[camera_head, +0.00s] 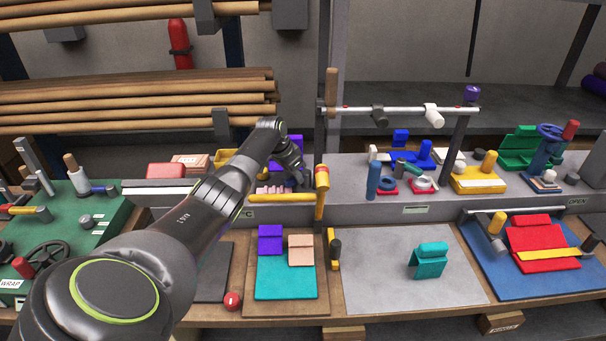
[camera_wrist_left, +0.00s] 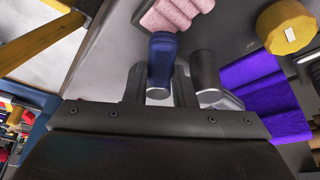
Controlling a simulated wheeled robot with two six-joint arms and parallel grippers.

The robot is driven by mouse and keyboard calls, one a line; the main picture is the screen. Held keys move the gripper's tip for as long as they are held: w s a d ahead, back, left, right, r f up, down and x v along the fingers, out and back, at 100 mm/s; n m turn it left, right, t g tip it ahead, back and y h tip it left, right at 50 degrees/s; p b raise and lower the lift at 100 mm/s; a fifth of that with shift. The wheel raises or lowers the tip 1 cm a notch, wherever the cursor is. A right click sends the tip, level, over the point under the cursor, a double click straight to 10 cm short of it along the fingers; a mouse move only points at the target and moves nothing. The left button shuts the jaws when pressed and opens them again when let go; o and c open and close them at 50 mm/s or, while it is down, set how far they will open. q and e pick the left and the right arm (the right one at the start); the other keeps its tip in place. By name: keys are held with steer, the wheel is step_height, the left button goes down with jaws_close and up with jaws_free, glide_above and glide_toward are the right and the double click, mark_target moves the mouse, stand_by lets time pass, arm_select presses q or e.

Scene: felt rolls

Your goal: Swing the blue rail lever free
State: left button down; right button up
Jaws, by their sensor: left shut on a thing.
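The blue rail lever (camera_wrist_left: 162,60) shows in the left wrist view as a blue, round-ended handle with a pale metal end. My left gripper (camera_head: 299,181) is shut on it, with one dark finger on each side of the handle. In the head view my gripper and wrist hide the lever. A second, dark handle with a metal end (camera_wrist_left: 205,72) stands just right of the fingers in the wrist view. My right gripper is not in view.
A yellow bar (camera_head: 282,197) and a yellow-topped post (camera_head: 321,179) stand close to my left gripper. A purple block (camera_head: 296,141) is right behind it. A pink ribbed piece (camera_wrist_left: 176,16) lies beyond the handle. A grey mat (camera_head: 385,270) at front right holds a teal piece (camera_head: 429,260).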

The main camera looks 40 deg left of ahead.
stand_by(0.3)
arm_select(q)
steer(key=c, duration=1.2)
jaws_free()
